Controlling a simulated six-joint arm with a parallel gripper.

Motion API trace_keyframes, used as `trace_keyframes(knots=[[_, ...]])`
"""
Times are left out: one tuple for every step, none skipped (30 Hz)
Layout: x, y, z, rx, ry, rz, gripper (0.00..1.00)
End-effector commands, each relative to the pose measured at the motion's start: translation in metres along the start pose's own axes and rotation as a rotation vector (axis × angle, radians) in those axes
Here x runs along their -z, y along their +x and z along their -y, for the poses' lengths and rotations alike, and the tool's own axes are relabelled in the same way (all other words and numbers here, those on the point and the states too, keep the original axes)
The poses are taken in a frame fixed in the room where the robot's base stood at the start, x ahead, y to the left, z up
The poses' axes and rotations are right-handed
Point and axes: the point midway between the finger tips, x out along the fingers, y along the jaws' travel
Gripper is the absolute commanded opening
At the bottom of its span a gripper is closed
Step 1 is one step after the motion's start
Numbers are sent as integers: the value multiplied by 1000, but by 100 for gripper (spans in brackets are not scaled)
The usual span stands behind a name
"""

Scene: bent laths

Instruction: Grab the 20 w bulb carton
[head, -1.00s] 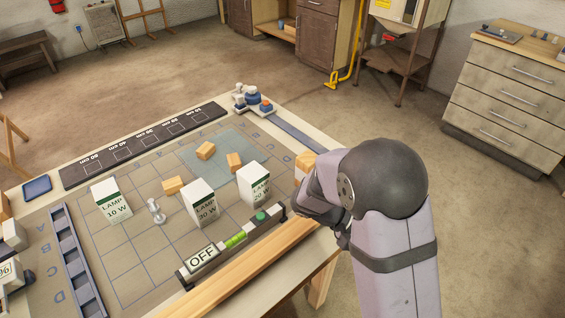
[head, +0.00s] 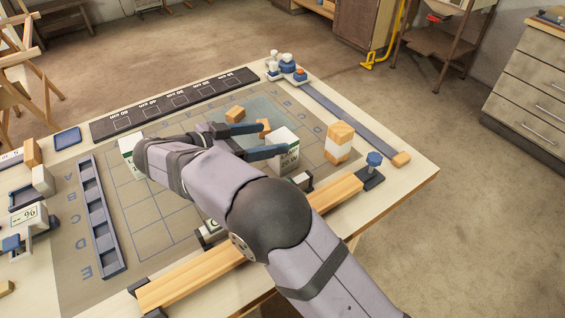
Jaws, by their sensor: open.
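The 20 W bulb carton (head: 290,161) is a white upright box on the grid mat, right of the mat's middle, with "20 W" on its front. My gripper (head: 275,138) is open, its two dark fingers pointing right. The nearer fingertip overlaps the carton's left upper part in the picture; the farther one is beyond its upper left. I cannot tell whether either touches it. The 10 W carton (head: 128,146) is partly hidden at the left by my arm. The middle carton is hidden behind my arm.
Wooden blocks (head: 235,114) lie behind my fingers. A wood-and-white block (head: 339,142) stands right of the carton, with a blue-topped post (head: 374,163) beyond. A wooden rail (head: 330,194) runs along the front. A blue slotted rack (head: 98,215) is at left.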

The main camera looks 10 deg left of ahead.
Motion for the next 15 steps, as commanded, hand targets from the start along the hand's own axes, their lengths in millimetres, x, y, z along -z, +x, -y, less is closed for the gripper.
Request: trace_keyframes(knots=[[-10,-4,3,11,32,15,70],[-12,-6,3,15,48,22,70],[-15,-8,4,18,63,30,70],[-16,-9,4,20,72,34,70],[-17,-10,5,21,78,37,70],[-17,-10,5,22,83,39,70],[-17,-10,5,22,84,40,70],[-16,-10,4,21,83,39,70],[-16,-9,4,20,82,39,70],[-16,-7,4,19,82,39,70],[-15,-5,4,19,81,39,70],[-15,-2,4,18,81,38,70],[-15,1,4,18,80,38,70],[-15,3,4,18,80,38,70],[-15,6,4,18,80,38,70]])
